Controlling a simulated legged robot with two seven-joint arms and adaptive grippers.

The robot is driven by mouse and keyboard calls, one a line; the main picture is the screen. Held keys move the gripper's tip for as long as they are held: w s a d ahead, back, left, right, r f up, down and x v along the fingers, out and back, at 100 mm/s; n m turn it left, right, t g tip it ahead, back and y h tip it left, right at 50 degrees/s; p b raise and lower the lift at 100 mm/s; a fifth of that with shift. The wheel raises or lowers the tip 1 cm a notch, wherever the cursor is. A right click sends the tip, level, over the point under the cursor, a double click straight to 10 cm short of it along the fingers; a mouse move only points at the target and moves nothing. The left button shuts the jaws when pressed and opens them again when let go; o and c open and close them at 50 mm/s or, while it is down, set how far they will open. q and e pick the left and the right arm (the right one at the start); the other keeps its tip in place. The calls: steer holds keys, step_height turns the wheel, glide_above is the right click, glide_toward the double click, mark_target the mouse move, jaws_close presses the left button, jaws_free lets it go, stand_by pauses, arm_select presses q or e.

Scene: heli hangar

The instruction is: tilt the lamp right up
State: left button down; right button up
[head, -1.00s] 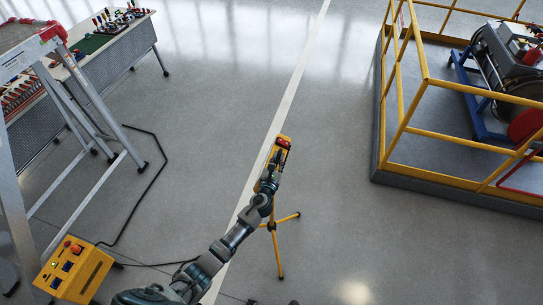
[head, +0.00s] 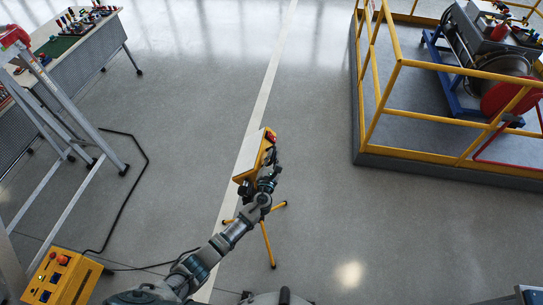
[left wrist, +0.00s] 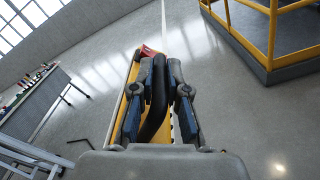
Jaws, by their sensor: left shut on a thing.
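The lamp is a yellow work-light head (head: 252,155) with a pale broad face and a red part at its far end. It stands on a yellow tripod (head: 267,245) on the floor and looks tilted. My left gripper (head: 270,172) is at the lamp's right side. In the left wrist view, its fingers (left wrist: 159,75) are shut on a curved black handle (left wrist: 155,105) along the lamp. The lamp's yellow body (left wrist: 130,90) shows left of the fingers there and is partly hidden by them. My right gripper is not in view.
A yellow control box (head: 62,277) with a black cable sits at the lower left. A metal ladder (head: 75,125) and a tool bench (head: 85,42) stand at the left. A yellow railing (head: 400,90) encloses machinery at the right. Floor around the tripod is mostly clear.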

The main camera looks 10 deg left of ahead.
arm_select(q)
steer(key=shift+s+d+f, duration=0.1)
steer(key=shift+f, duration=0.1)
steer(key=c, duration=1.2)
jaws_free()
steer(key=shift+d, duration=0.1)
steer(key=s, duration=1.1)
steer(key=shift+s+a, duration=0.2)
steer(key=shift+s, duration=0.15)
